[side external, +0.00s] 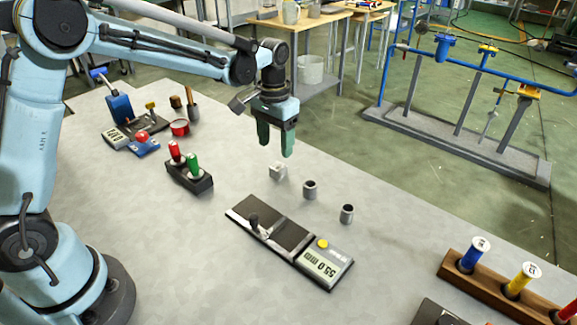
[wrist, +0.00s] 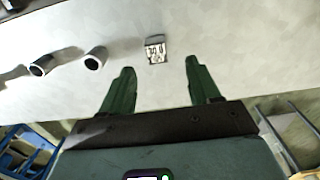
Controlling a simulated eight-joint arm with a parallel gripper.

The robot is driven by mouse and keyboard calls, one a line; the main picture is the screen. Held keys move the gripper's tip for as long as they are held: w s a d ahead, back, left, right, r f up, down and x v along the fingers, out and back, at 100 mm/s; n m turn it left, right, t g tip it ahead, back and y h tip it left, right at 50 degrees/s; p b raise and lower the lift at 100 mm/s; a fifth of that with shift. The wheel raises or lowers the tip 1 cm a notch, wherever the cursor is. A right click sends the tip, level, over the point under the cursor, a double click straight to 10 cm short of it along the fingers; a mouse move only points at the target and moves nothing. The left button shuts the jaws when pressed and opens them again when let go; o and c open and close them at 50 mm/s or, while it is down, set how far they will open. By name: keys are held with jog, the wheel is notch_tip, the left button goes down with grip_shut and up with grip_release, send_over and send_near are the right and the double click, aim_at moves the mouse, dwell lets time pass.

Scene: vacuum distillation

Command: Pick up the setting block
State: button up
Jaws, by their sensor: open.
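The setting block, a small pale cube (side external: 279,171), sits on the grey table below my gripper (side external: 275,148). In the wrist view the block (wrist: 156,51) shows dark markings on one face and lies just beyond the gap between the fingertips. My gripper (wrist: 160,66) has green fingers, which are spread apart with nothing between them. It points down and hangs above the block without touching it.
Two small dark-topped cylinders (side external: 310,190) (side external: 347,214) stand right of the block. A gauge reading 55.0 mm (side external: 325,264) lies nearer the camera. A holder with red and green handles (side external: 189,178) stands left. A wooden rack (side external: 490,284) stands front right.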

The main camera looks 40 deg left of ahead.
aim_at(277, 166)
jog(key=shift+s+d+f, duration=0.1)
jog(key=shift+d+f, duration=0.05)
jog(key=shift+f, duration=1.35)
jog(key=shift+s+d+f, duration=0.1)
jog(key=shift+f, duration=1.4)
grip_shut()
